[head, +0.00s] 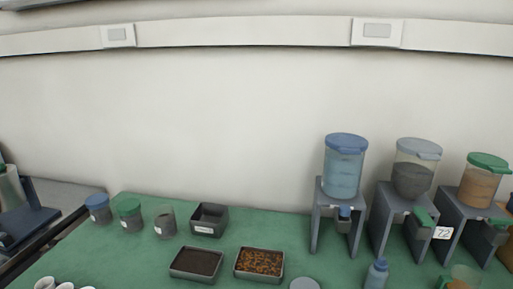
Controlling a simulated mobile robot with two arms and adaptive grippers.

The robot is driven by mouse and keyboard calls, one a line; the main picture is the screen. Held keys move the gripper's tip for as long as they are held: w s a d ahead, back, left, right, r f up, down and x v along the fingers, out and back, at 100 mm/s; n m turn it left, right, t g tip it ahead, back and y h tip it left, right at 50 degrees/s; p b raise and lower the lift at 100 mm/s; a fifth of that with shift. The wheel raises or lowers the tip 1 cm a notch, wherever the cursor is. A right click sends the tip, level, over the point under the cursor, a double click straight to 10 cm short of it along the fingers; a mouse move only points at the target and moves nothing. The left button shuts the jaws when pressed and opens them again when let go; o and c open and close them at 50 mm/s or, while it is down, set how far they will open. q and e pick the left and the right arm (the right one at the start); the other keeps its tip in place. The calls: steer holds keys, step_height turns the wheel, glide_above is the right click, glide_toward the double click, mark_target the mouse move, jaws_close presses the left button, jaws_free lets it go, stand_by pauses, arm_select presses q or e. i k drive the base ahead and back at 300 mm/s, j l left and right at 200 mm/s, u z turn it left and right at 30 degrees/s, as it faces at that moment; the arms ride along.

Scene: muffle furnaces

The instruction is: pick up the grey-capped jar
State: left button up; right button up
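Three small jars stand in a row at the back left of the green-topped table: a blue-capped jar (98,209), a green-capped jar (130,215) and a third jar (165,222). The third one has a dull greyish top and dark contents; at this size I cannot tell for certain that the top is a cap. It stands upright, just left of a dark empty tray. Neither of my grippers is in view.
Beside the jars are an empty tray (209,220), a dark-filled tray (196,264) and an orange-brown-filled tray (259,263). Dispensers with blue (345,170), grey (413,170) and green (482,182) lids stand right. A bottle (376,274) and grey disc (304,284) are in front.

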mark_target(165, 221)
steer(key=j+z, duration=0.4)
steer(key=j, duration=0.4)
steer(key=k+j+z, duration=0.1)
steer(key=j+z, duration=0.25)
steer(key=j, duration=0.4)
